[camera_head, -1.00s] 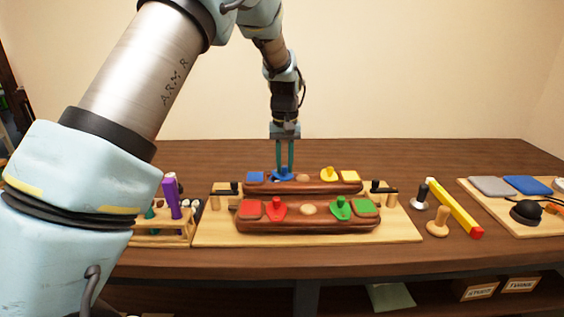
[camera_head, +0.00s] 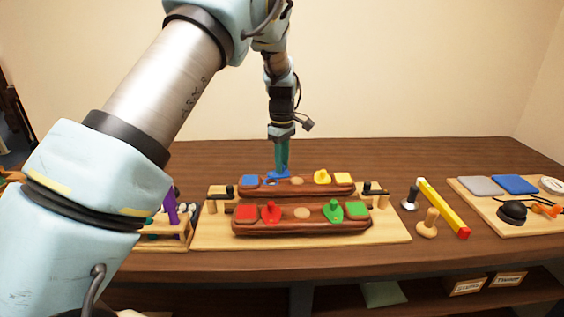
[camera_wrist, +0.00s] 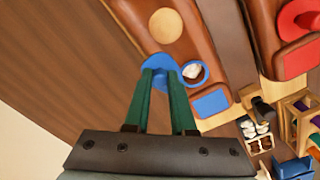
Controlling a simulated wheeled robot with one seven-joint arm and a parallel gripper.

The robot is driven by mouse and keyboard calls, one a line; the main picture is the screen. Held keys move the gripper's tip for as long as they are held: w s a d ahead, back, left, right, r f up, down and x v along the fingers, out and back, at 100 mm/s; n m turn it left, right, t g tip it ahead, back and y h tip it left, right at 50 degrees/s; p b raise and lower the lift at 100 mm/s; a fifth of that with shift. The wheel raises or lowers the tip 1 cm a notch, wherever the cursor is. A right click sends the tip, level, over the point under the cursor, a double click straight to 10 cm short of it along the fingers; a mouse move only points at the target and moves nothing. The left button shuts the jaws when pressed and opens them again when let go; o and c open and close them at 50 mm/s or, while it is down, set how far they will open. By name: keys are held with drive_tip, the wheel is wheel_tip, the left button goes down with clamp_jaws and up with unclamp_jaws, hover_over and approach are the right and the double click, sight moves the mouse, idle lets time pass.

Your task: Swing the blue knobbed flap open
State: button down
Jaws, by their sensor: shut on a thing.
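The blue knobbed flap (camera_head: 284,174) is on the far brown wooden block (camera_head: 300,190), to the right of a blue square (camera_head: 250,181). My gripper (camera_head: 281,169) comes down from above with its green fingers shut on the flap's knob. Beside the flap a blue-rimmed hole (camera_wrist: 194,72) lies uncovered, with something whitish inside. The flap sits off to one side of this hole, toward the block's edge. The blue square also shows there (camera_wrist: 212,103).
The far block also carries a yellow flap (camera_head: 322,177). The near block (camera_head: 300,226) bears a red flap (camera_head: 271,212) and a green flap (camera_head: 334,211). Black clamps (camera_head: 375,190) stand at both ends. A yellow bar (camera_head: 442,206) and wooden knob (camera_head: 428,226) lie to the right.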

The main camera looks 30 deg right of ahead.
drive_tip(key=shift+w+n, duration=0.25)
drive_tip(key=shift+n, duration=0.55)
drive_tip(key=c, duration=0.8)
unclamp_jaws()
drive_tip(key=shift+o, duration=0.2)
wheel_tip(320, 180, up, 11)
drive_tip(key=b, duration=0.2)
drive_tip(key=shift+f, duration=0.15)
